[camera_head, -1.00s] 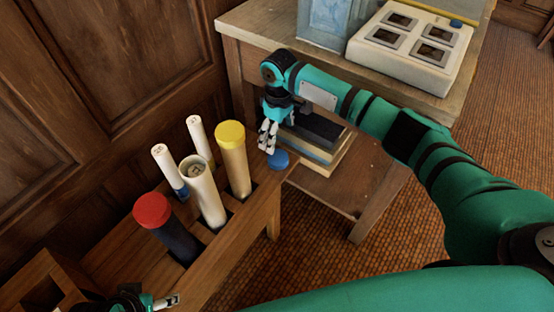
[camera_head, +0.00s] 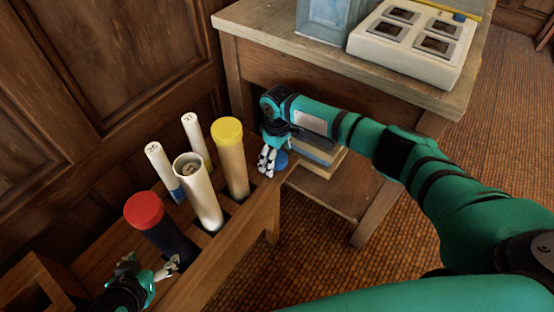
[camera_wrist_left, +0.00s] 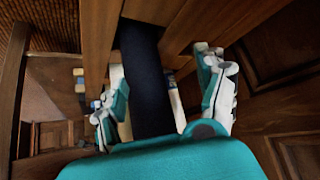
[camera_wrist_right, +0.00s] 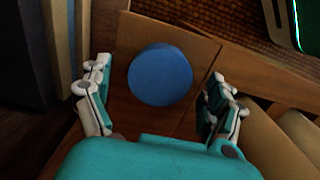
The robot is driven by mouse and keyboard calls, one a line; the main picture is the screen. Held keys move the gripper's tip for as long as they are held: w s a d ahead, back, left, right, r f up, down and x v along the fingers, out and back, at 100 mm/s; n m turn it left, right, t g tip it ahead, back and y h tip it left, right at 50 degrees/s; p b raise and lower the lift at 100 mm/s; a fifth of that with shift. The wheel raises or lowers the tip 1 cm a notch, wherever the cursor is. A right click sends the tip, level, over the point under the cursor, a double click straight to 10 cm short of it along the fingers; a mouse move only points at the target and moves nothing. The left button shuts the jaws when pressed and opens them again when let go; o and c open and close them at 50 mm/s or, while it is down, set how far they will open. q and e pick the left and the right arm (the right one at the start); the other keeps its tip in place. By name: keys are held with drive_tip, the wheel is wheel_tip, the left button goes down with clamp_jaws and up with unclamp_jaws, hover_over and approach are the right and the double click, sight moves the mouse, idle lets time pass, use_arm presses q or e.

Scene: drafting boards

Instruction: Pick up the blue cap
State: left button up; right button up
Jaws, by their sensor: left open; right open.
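The blue cap (camera_wrist_right: 160,76) lies flat on the end of the wooden rack in the right wrist view, a round disc between and just beyond my open fingers. In the head view the blue cap (camera_head: 281,160) is partly hidden behind my right gripper (camera_head: 267,160), which points down over it. The right gripper (camera_wrist_right: 160,105) is open and empty. My left gripper (camera_head: 162,272) is at the lower left of the head view, near the dark tube with a red cap. In the left wrist view the left gripper (camera_wrist_left: 160,95) is open around the dark tube (camera_wrist_left: 147,85), with no clear contact.
The wooden rack (camera_head: 255,222) holds a yellow-capped tube (camera_head: 231,160), an open white tube (camera_head: 203,200), two thin white rolls and the red-capped tube (camera_head: 160,228). A side table (camera_head: 300,62) with a white device (camera_head: 415,45) stands behind my right arm. Books lie on its lower shelf.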

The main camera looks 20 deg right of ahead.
drive_tip(key=c, duration=0.9)
